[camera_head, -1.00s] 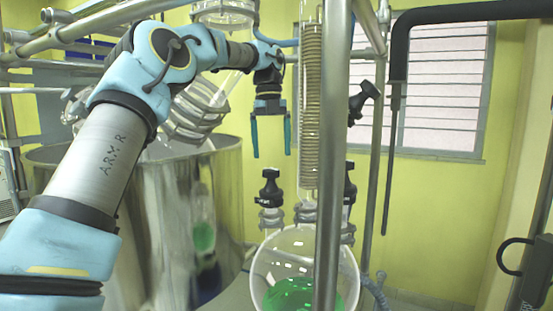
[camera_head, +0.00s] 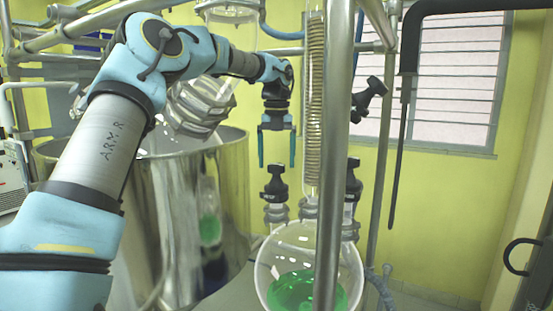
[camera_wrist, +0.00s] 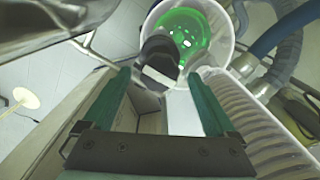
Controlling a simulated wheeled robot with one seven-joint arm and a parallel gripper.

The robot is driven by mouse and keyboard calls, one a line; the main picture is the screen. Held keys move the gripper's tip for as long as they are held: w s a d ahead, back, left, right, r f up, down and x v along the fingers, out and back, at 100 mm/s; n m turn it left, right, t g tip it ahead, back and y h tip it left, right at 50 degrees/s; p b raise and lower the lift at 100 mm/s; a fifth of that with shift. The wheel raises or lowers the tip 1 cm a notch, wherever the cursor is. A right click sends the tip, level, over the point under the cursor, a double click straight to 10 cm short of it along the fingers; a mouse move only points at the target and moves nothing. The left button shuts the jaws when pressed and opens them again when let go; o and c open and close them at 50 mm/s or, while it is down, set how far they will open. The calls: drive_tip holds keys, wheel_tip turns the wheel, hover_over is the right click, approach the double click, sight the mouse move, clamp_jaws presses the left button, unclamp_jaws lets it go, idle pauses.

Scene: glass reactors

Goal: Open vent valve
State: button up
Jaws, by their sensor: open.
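My gripper (camera_head: 277,150) points down with its two teal fingers apart and empty. Just below it stands a black valve knob (camera_head: 274,182) on a glass neck of the round flask (camera_head: 262,275), which holds green liquid (camera_head: 300,290). The fingertips are close above the knob, and I cannot tell whether they touch it. In the wrist view, the knob (camera_wrist: 159,60) lies ahead, between and beyond the fingertips of my gripper (camera_wrist: 158,80). A second black knob (camera_head: 353,180) is behind the steel post. A third, tilted black knob (camera_head: 369,98) is higher at right. I cannot tell which is the vent valve.
A vertical steel post (camera_head: 333,160) stands in front of the coiled glass condenser (camera_head: 315,110), right of my gripper. A large steel vessel (camera_head: 170,215) is at left. A black pipe (camera_head: 403,90) hangs at right.

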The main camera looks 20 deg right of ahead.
drive_tip(key=shift+f, duration=0.35)
drive_tip(key=c, duration=1.4)
drive_tip(key=shift+n, duration=0.4)
